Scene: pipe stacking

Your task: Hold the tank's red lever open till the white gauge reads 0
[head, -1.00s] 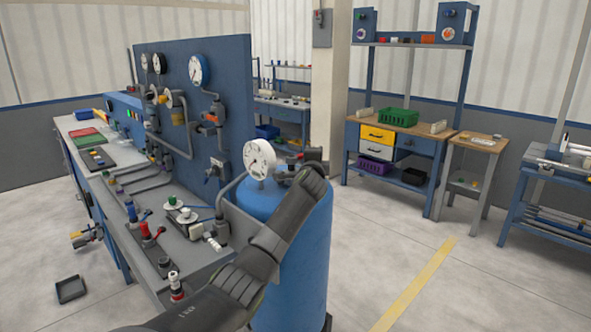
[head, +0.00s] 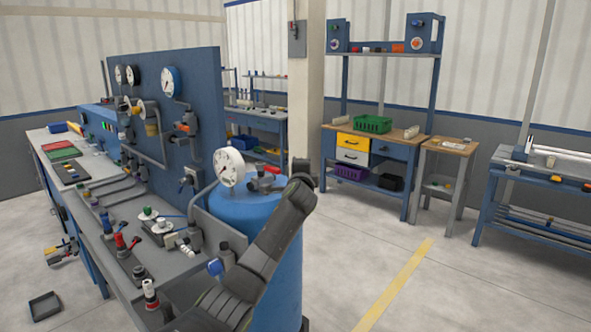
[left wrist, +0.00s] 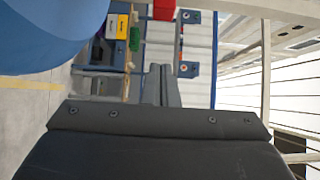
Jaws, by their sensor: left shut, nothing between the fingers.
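The blue tank (head: 252,215) stands upright at the end of the workbench. Its white gauge (head: 229,168) faces me from the top; the needle is too small to read. The red lever (head: 272,170) is on the dark fitting on the tank's top, partly hidden by my arm. My left gripper (head: 301,172) is at the right side of the tank top, beside the fitting. In the left wrist view its fingers (left wrist: 162,86) are shut and empty, with a red part (left wrist: 164,9) beyond the tips, apart from them. The tank also fills the upper left there (left wrist: 45,30). My right gripper is out of view.
The workbench (head: 110,215) with valves, pipes and a blue gauge panel (head: 200,95) stands left of the tank. A black tray (head: 45,307) lies on the floor. Shelving and small tables (head: 448,146) stand behind. The floor right of the tank is clear.

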